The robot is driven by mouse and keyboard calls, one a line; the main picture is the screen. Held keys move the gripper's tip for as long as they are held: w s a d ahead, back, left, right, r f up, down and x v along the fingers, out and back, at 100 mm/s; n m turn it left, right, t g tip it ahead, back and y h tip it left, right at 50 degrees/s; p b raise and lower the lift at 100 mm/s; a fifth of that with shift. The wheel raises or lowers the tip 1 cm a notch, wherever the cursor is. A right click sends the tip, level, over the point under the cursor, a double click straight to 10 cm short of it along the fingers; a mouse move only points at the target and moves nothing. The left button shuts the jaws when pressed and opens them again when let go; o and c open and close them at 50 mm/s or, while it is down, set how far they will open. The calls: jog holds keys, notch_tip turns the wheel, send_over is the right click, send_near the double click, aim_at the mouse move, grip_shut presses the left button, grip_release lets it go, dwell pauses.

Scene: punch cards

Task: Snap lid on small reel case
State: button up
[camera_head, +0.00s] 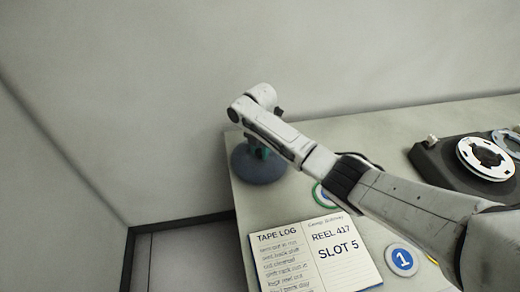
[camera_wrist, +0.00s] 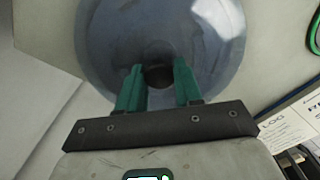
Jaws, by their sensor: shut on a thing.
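A round, blue-grey, translucent lid-like piece (camera_head: 258,172) is at the table's far left corner. It fills the top of the wrist view (camera_wrist: 112,45), with a dark round knob (camera_wrist: 158,75) at its middle. My gripper (camera_head: 263,152) is above this piece, pointing down. Its green fingers, also in the wrist view (camera_wrist: 159,82), are shut on the knob, one on each side. My wrist and arm hide part of the piece in the head view. I cannot tell whether the case body is under it, or whether it is raised or seated.
An open tape log book (camera_head: 310,255) lies at the table's front left. A green-ringed disc (camera_head: 319,196) and a blue disc marked 1 (camera_head: 402,260) are near it. A dark tape machine (camera_head: 435,165) with white reels stands right. The table's left edge is close to the lid-like piece.

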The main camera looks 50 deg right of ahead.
aim_at(260, 152)
jog(key=shift+f, duration=0.15)
jog(key=o, duration=1)
jog(key=shift+c, duration=0.3)
jog(key=shift+c, duration=0.6)
notch_tip(260, 152, up, 7)
jog(key=p, duration=0.6)
